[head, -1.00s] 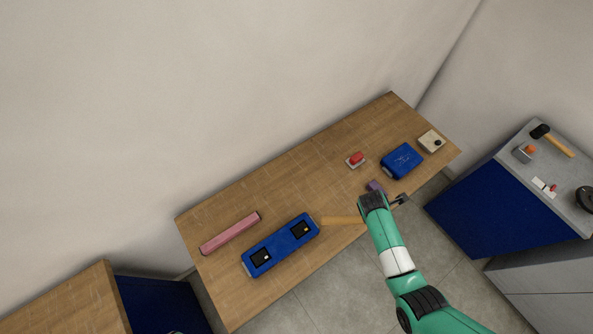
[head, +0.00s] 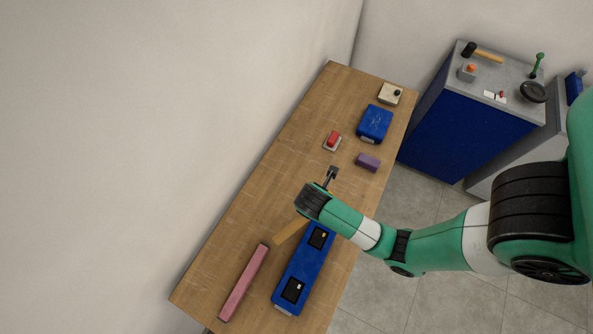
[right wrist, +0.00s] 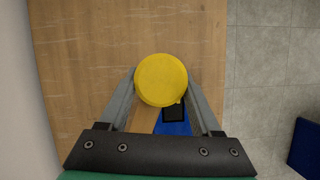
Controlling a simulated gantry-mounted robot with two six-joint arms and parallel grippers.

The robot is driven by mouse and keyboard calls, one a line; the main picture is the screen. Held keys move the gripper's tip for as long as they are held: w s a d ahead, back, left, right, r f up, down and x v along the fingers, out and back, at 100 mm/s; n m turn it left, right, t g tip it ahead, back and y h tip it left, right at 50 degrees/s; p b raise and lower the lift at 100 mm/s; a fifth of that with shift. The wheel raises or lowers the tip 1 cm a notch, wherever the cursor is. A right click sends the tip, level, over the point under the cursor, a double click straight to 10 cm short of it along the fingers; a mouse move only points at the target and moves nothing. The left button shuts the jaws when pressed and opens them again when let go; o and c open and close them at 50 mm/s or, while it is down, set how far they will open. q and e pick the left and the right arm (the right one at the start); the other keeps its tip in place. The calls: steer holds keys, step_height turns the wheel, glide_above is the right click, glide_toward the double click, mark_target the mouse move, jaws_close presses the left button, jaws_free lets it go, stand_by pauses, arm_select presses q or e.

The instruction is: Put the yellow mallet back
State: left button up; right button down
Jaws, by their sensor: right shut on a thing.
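My right gripper (head: 331,178) is over the wooden table, its arm coming in from the right. In the right wrist view its two fingers stand on either side of the round yellow mallet head (right wrist: 161,80), shut on it. In the head view the yellow head is hidden behind my wrist, and the tan handle (head: 289,232) sticks out toward the lower left, close to the upper end of a blue block (head: 305,265) with two dark square recesses. The blue block also shows partly behind the mallet in the right wrist view (right wrist: 171,128). My left gripper is not in view.
On the table (head: 262,195) lie a pink bar (head: 243,283), a red button (head: 332,140), a purple block (head: 367,162), a blue box (head: 374,124) and a cream box (head: 389,93). A blue cabinet (head: 440,125) stands at right, bearing a black-headed hammer (head: 480,52).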

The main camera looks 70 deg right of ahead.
steer(key=w+d+f+b, duration=0.2)
steer(key=w+f, duration=0.1)
steer(key=w+d+f+b, duration=0.3)
steer(key=w, duration=0.1)
steer(key=w+d+f+b, duration=0.2)
steer(key=w+f+b, duration=0.1)
steer(key=shift+w+d+f, duration=0.1)
steer(key=shift+w+d, duration=0.25)
steer(key=shift+w+d+f, duration=0.1)
steer(key=shift+w+f, duration=0.05)
steer(key=shift+f, duration=0.1)
steer(key=shift+f+b, duration=0.5)
steer(key=shift+f, duration=1.05)
steer(key=shift+f, duration=0.2)
steer(key=shift+c, duration=0.4)
jaws_free()
